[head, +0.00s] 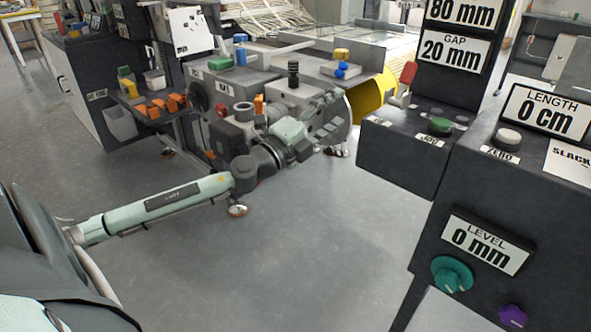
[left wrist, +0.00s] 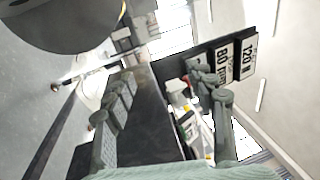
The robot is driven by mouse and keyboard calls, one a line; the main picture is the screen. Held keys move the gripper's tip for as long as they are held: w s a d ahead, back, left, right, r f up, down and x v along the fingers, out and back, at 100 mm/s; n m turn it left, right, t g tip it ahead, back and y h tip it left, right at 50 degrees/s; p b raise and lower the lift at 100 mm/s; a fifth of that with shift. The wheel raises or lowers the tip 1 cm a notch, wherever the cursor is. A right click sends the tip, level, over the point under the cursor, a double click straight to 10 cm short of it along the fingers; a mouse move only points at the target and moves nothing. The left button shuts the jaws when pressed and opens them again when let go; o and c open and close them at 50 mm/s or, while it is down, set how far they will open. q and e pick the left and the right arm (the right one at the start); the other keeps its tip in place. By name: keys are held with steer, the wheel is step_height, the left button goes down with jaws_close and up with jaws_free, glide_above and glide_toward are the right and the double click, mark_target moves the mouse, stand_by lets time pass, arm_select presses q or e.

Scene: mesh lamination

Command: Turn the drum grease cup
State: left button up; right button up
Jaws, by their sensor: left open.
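My left gripper (head: 334,119) reaches in from the left and hangs in front of the machine bench in the head view. Its fingers are apart with nothing between them; they also frame the left wrist view (left wrist: 165,82). I cannot tell for sure which part is the drum grease cup. Small fittings on the bench behind the gripper include a black ribbed knob (head: 293,73), a yellow cap (head: 342,54) and a blue knob (head: 341,71). The gripper and wrist hide part of the bench front. My right gripper is not in view.
A dark console with a green button (head: 440,126), a white button (head: 508,138), a teal knob (head: 452,273) and a purple knob (head: 512,316) stands at right. A red-handled lever (head: 407,76) stands beside it. Orange blocks (head: 160,106) lie on a left shelf. Floor between is clear.

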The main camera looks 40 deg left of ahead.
arm_select(q)
steer(key=s+a+f+n+g+y, duration=0.2)
steer(key=a+f+n+y, duration=0.1)
steer(key=f, duration=0.4)
steer(key=s+a+f+n+g+y, duration=0.2)
steer(key=f+n+y, duration=0.3)
steer(key=f+n, duration=0.2)
steer(key=shift+s+a+f+n, duration=0.4)
steer(key=shift+n, duration=0.3)
